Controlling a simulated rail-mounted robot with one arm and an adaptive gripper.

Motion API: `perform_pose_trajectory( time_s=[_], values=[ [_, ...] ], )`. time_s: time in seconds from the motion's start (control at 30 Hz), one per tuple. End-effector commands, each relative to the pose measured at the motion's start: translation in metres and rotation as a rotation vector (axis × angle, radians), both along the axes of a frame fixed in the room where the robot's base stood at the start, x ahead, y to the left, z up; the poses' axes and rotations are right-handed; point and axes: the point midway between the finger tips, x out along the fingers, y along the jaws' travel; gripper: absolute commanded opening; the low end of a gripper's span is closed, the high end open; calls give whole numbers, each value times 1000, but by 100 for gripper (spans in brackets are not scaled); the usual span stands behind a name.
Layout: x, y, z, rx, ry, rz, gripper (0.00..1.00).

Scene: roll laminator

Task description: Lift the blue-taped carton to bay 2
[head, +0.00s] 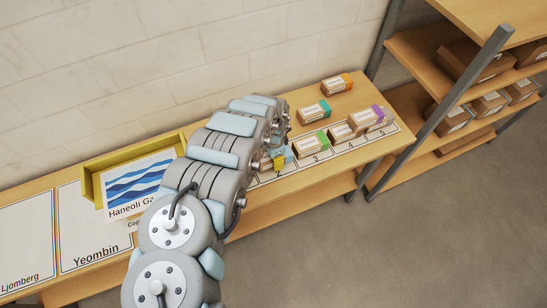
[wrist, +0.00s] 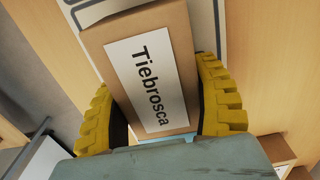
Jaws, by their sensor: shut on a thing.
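My gripper (wrist: 163,110) has yellow ridged fingers, which are shut on a brown carton (wrist: 178,30) with a white label reading "Tiebrosca". A sliver of light blue shows at the carton's near end, just above the grey gripper body. In the head view my gripper (head: 279,163) is at the numbered strip (head: 337,158), just left of the bay marked 3. A light blue patch shows beside the yellow finger there, and my arm hides most of the carton. The number 2 is hidden. I cannot tell whether the carton touches the bench.
A green-taped carton (head: 311,146) stands right beside my gripper, at bay 3. A purple-taped carton (head: 375,117) and another carton (head: 342,133) stand farther right. A teal-taped carton (head: 314,110) and an orange-taped carton (head: 338,85) stand behind. A yellow tray (head: 90,186) is left; shelves (head: 440,60) are right.

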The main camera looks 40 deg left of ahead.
Motion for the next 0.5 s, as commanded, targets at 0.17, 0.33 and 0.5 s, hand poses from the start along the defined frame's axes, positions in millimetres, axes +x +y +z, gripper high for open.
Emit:
perform_pose_trajectory(
  time_s=[0.17, 0.33, 0.5],
  values=[
    [0, 0, -4, 0, 0, 0, 22],
    [0, 0, -8, 0, 0, -1, 22],
    [0, 0, -8, 0, 0, -1, 94]
  ],
)
